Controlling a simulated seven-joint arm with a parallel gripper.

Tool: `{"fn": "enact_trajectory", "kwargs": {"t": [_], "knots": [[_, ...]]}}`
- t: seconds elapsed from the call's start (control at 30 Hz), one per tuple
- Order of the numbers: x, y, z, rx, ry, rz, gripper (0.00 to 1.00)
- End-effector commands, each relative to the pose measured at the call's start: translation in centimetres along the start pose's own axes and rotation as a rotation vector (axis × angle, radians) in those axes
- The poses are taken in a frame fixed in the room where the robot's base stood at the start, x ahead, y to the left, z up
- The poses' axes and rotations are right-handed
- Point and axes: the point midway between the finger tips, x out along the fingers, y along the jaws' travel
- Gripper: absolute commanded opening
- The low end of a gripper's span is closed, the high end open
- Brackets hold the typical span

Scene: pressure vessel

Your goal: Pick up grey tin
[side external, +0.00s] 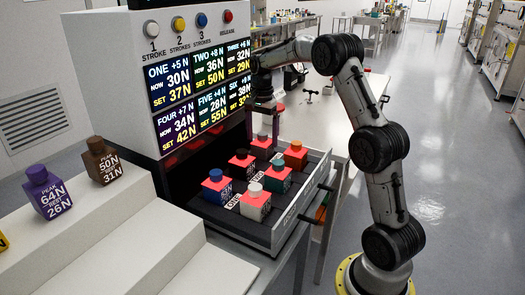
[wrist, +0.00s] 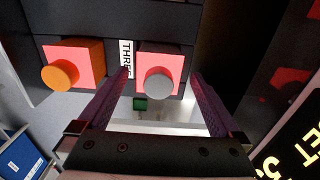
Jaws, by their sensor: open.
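The grey tin (side external: 262,146), with a grey cap and red top, stands in the back of the open drawer. In the wrist view the grey tin (wrist: 158,60) appears between the two purple fingers, next to the label THREE. My gripper (side external: 263,122) is open and points down at this tin, one finger on each side as seen. In the wrist view my gripper (wrist: 160,80) has nothing clamped. I cannot tell how far down the fingers reach beside the tin.
The orange tin (side external: 296,155) stands close beside it, with dark (side external: 241,164), teal (side external: 278,176), blue (side external: 216,187) and white (side external: 255,201) tins in the same drawer (side external: 286,228). The display cabinet (side external: 165,60) rises close behind. Purple (side external: 47,192) and brown (side external: 101,161) tins stand on white steps.

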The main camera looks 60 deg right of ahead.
Motion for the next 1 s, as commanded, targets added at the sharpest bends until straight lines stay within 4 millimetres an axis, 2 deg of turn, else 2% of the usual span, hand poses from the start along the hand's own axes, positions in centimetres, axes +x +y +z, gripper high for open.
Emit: {"fn": "enact_trajectory", "kwargs": {"t": [0.03,0.2,0.53,1.0], "knots": [[0.9,0.2,0.0,0.001,-0.003,0.005,1.00],[3.0,0.2,-0.1,0.000,-0.001,0.002,1.00],[3.7,0.1,-0.1,0.000,0.000,0.000,1.00],[3.6,0.1,-0.1,0.000,0.000,0.000,0.15]]}}
